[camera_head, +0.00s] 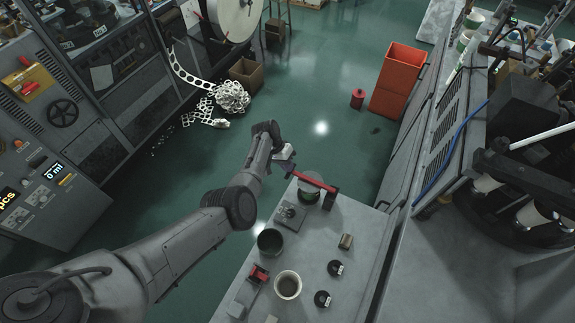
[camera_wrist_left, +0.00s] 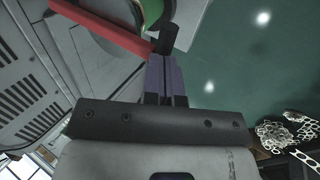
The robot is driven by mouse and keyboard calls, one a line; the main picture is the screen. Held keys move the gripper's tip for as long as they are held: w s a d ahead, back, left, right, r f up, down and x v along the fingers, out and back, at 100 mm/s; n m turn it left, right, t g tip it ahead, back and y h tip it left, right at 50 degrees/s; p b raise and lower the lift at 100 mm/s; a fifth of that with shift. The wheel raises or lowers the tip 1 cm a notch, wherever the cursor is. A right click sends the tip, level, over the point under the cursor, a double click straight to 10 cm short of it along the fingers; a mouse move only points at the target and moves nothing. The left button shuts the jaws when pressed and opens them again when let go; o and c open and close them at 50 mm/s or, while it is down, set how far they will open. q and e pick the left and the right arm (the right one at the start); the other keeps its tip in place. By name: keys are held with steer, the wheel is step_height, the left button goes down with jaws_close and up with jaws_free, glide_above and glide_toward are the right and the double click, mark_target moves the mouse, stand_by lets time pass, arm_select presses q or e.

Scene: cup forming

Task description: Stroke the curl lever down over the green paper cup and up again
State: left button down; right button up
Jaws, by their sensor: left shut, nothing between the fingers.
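The curl lever (camera_head: 312,180) is a red bar on a dark post at the far end of the grey table. It also shows in the left wrist view (camera_wrist_left: 98,28), with a black grip at its end. The green paper cup (camera_wrist_left: 152,12) is beneath the lever, partly hidden by it; only a little green shows in the head view. My left gripper (camera_head: 287,168) is at the lever's free end. In the left wrist view its fingers (camera_wrist_left: 166,62) are shut with nothing between them, their tips close to the black grip. I cannot tell if they touch it. My right gripper is not in view.
The table holds a dark cup (camera_head: 270,243), a pale cup (camera_head: 288,285), a small tin (camera_head: 346,241), black discs (camera_head: 335,268) and a red-and-black tool (camera_head: 259,273). A grey machine (camera_head: 440,140) flanks the table on the right. The green floor left of the table is open.

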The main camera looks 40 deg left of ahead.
arm_select(q)
steer(key=shift+r, duration=0.1)
steer(key=p+v, duration=0.4)
steer(key=v, duration=0.9)
steer(key=shift+r, duration=0.35)
steer(key=shift+a, duration=0.1)
